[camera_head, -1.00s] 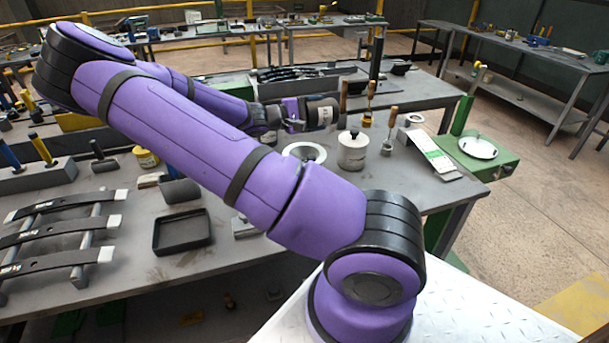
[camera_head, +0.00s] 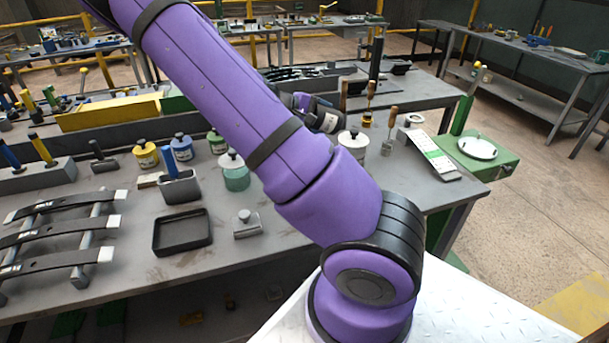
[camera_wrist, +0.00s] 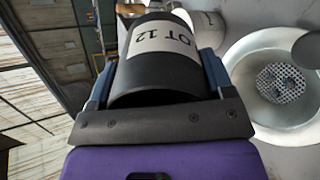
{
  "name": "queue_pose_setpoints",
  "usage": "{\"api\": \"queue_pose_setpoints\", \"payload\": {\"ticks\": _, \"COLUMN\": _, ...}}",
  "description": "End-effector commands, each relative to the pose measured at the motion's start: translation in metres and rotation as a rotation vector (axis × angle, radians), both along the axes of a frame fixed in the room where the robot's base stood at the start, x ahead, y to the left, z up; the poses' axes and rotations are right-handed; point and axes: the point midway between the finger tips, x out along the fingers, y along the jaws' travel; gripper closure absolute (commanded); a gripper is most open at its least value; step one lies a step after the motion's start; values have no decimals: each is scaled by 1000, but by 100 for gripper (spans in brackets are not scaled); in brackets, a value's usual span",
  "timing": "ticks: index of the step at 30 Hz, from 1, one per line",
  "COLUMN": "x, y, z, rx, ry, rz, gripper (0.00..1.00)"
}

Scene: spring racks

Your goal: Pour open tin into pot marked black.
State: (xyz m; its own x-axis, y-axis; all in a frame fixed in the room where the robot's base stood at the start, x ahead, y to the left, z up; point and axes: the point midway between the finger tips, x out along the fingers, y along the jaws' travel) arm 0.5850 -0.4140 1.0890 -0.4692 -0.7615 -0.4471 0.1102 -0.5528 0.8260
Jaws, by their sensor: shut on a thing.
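My gripper (camera_head: 304,104) is shut on a dark tin (camera_head: 326,119), partly behind my arm in the head view. In the wrist view, the fingers of my gripper (camera_wrist: 158,78) clasp the tin (camera_wrist: 160,62) from both sides; its white label reads "OT 12". The tin is tilted; its contents are not visible. A white bowl-shaped vessel with a perforated strainer (camera_wrist: 281,84) lies right of the tin. Several lidded pots stand on the bench: yellow (camera_head: 146,155), blue (camera_head: 182,148), green (camera_head: 217,142), teal (camera_head: 234,173) and white (camera_head: 352,147). I cannot read which is marked black.
A black tray (camera_head: 181,233) and a small metal block (camera_head: 247,224) lie at the bench front. Spring leaves rest on a rack (camera_head: 62,235) at left. Wooden-handled brushes (camera_head: 389,130) stand right of the white pot. A white-green card (camera_head: 432,152) lies near the right edge.

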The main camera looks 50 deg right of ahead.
Motion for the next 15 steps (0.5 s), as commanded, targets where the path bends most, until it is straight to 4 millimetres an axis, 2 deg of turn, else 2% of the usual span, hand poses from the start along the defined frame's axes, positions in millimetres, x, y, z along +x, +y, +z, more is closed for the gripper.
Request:
{"api": "queue_pose_setpoints", "payload": {"ticks": 6, "x": -2, "y": -2, "z": -6, "rx": 114, "ry": -72, "rz": -2, "gripper": 59}}
{"api": "queue_pose_setpoints", "payload": {"ticks": 15, "x": -1, "y": -2, "z": -7, "rx": 128, "ry": -78, "rz": 1, "gripper": 59}}
